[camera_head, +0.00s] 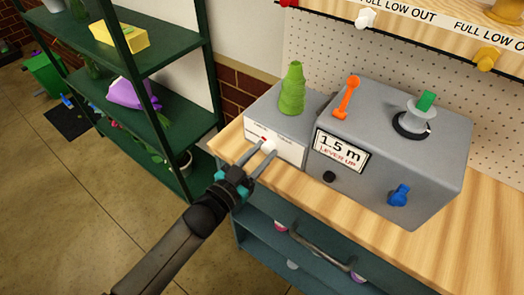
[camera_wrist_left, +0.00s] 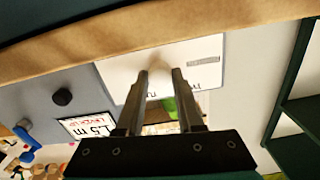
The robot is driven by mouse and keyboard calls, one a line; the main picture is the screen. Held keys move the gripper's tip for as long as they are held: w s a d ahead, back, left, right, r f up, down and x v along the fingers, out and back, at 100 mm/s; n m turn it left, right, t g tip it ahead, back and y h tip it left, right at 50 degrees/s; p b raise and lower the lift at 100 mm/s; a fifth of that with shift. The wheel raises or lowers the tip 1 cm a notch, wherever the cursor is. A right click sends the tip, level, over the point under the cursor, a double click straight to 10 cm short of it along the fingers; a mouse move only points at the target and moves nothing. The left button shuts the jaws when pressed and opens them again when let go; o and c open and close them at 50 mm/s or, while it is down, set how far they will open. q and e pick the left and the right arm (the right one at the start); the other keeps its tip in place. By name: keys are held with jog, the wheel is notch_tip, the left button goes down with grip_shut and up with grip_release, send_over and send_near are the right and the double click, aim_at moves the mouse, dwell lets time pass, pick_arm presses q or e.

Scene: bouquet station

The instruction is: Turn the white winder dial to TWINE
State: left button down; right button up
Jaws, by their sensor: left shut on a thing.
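The white winder dial (camera_wrist_left: 159,68) is on the white front panel (camera_wrist_left: 190,55) of a small grey box, at the left end of the wooden bench. Printed marks on the panel are too small or covered to read, so the dial's setting cannot be told. My left gripper (camera_head: 263,151) reaches in from the lower left, its fingers pointing at the panel. It is shut on the dial, with one finger on each side, as the left wrist view (camera_wrist_left: 160,80) shows. The fingers hide part of the dial in the head view. My right gripper is not in view.
A larger grey machine (camera_head: 390,150) with a "1.5 m" display, orange lever (camera_head: 347,97) and blue knob (camera_head: 399,194) stands right of the small box. A green stepped cone (camera_head: 292,90) is on top of the box. Green shelves (camera_head: 150,60) stand left.

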pick_arm(q)
jog(key=m, duration=0.3)
jog(key=shift+m, duration=2.2)
jog(key=c, duration=0.5)
grip_release()
jog(key=shift+c, duration=0.2)
jog(key=v, duration=1.5)
jog(key=shift+p, duration=0.45)
jog(key=shift+s+a, duration=0.1)
